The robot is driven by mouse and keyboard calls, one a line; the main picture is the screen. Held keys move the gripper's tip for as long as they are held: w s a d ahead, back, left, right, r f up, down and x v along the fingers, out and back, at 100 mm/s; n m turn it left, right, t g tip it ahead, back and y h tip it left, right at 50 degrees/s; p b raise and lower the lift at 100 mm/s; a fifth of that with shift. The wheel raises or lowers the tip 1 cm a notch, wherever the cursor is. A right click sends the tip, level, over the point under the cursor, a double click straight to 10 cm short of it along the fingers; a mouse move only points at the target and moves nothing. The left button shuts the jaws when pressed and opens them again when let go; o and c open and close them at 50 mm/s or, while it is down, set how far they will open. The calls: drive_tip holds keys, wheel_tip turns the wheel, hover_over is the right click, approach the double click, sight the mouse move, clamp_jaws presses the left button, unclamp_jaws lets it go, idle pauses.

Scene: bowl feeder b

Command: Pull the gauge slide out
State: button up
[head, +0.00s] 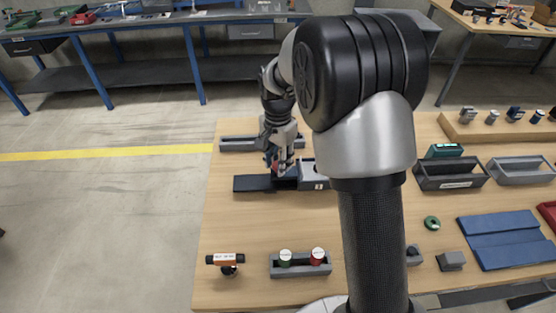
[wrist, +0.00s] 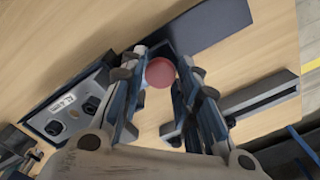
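The gauge slide appears to be the dark flat plate (head: 253,183) sticking out to the left of a grey fixture block (head: 314,170) in the head view. The plate also shows at the top of the wrist view (wrist: 212,25), and the labelled block shows at left there (wrist: 72,100). A round red knob (wrist: 160,72) lies between the two fingers of my gripper (wrist: 162,68). The fingers flank the knob closely, but whether both touch it cannot be told. In the head view my gripper (head: 281,167) is low over the joint of plate and block, hiding part of it.
A long grey rail (head: 238,143) lies just behind. The table's left-front area is mostly free.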

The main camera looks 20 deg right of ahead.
clamp_jaws()
idle(0.3)
drive_tip(key=w+a+p, duration=0.2)
drive_tip(key=a+p, duration=0.1)
drive_tip(key=a, duration=0.6)
drive_tip(key=w+a+p, duration=0.1)
drive_tip(key=a+p, duration=0.2)
drive_tip(key=a, duration=0.7)
drive_tip(key=shift+w, duration=0.4)
drive_tip(key=shift+r, duration=0.1)
drive_tip(key=shift+o, duration=1.7)
unclamp_jaws()
drive_tip(key=shift+a, duration=0.15)
drive_tip(key=shift+o, duration=1)
